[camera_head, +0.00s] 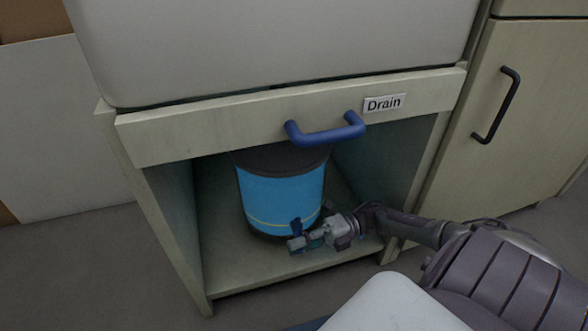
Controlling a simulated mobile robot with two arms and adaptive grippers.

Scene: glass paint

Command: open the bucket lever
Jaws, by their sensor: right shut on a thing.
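A blue bucket (280,198) with a dark top and a thin yellow line stands upright inside the open cabinet. Its small dark blue lever (297,226) is low on the front of the bucket. My right gripper (305,241) reaches in from the right and is shut at the lever, at the bucket's lower front. The fingers hide part of the lever, and how far it is turned is too small to tell. My left gripper is not in view.
The cabinet's wooden front board (220,130) carries a blue handle (325,132) and a "Drain" label (384,103) above the bucket. Side walls close in the cabinet. A cupboard door with a black handle (497,105) is at the right. Bare floor (95,265) lies at the left.

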